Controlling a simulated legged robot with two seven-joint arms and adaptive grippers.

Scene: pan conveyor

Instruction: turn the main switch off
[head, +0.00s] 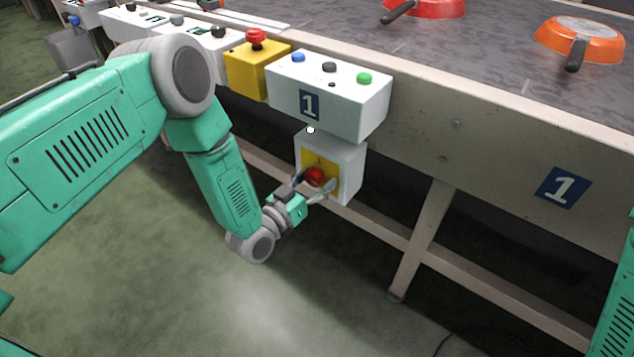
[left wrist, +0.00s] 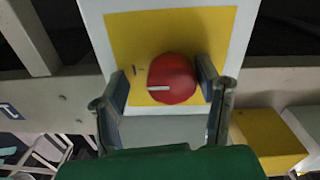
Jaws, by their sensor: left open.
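The main switch is a red round knob (head: 314,177) on a yellow plate (head: 331,167) on the front of a white box (head: 347,172), below the button box marked 1. In the left wrist view the red knob (left wrist: 172,79) shows a white mark that lies nearly level, pointing left. My left gripper (head: 314,186) is open, with one finger on each side of the knob. In the left wrist view the left gripper (left wrist: 166,90) frames the knob; I cannot tell whether the fingers touch it. My right gripper is not in view.
Above is a white button box (head: 330,97) with blue, black and green buttons. A yellow box (head: 256,70) with a red emergency button stands left of it. Orange and red pans (head: 578,42) lie on the conveyor (head: 480,60). Open floor lies below left.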

